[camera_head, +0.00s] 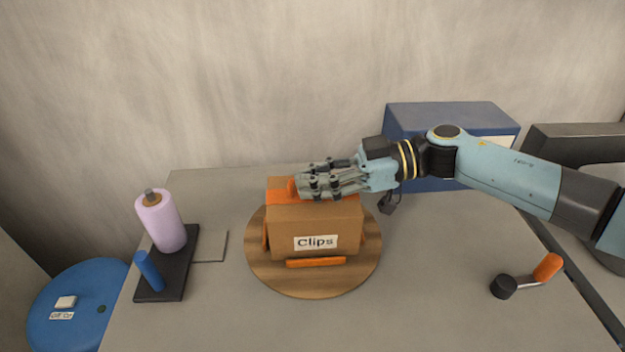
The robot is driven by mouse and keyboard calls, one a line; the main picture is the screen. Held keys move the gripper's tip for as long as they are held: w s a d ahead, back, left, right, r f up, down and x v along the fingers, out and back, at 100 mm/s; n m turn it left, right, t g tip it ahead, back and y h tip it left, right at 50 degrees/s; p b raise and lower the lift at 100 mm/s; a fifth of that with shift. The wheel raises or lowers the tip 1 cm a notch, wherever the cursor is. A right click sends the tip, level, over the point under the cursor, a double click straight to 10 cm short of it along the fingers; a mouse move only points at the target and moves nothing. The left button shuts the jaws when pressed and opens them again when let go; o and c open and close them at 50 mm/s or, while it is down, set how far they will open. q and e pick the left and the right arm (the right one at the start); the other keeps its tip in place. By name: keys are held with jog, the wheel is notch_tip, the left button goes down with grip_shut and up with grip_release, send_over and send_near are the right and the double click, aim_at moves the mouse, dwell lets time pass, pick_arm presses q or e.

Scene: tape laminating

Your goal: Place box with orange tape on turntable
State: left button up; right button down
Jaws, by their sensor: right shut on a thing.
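A brown cardboard box (290,222) labelled "Clips" stands upright over the round wooden turntable (268,278). Orange tape (283,196) runs along its top edge, and more orange shows at its sides and low front. My right gripper (302,187) reaches in from the right and is shut at the top of the box, on the taped part. Its fingers hide part of the box top. I cannot tell whether the box rests fully on the turntable. My left gripper is not in view.
A pink film roll (161,222) stands on a black base with a blue post (149,270) at the left. A blue bin (440,120) sits at the back right. An orange-handled tool (546,267) lies at the right. The table front is clear.

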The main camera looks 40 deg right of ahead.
jog(key=shift+r, duration=0.1)
jog(key=c, duration=1.4)
grip_release()
jog(key=v, duration=1.2)
jog(key=shift+s, duration=0.15)
